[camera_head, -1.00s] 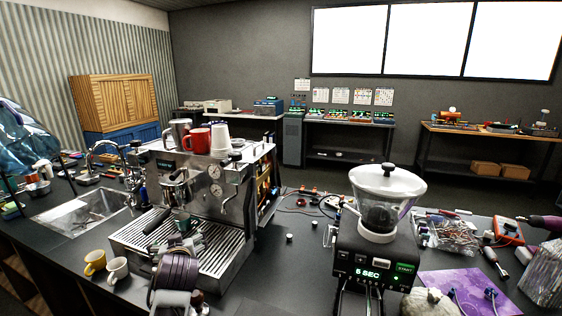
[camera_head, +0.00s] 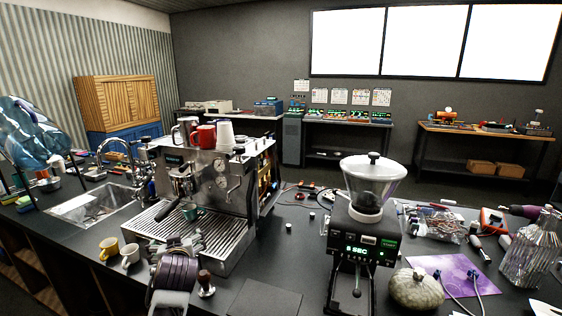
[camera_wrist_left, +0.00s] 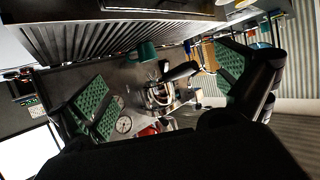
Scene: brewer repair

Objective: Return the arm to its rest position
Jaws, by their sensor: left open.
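My left arm, with ribbed dark purple tubing, comes up from the bottom of the head view. Its gripper (camera_head: 187,243) is in front of the espresso machine (camera_head: 215,185), near the front of the drip tray (camera_head: 228,237). In the left wrist view the green-padded fingers (camera_wrist_left: 165,78) are wide apart with nothing between the pads. A dark green cup (camera_head: 190,211) stands on the drip tray beyond the gripper. The cup also shows in the wrist view (camera_wrist_left: 145,52), apart from the fingers. My right gripper is in neither view.
The counter between tamper and grinder is mostly clear.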

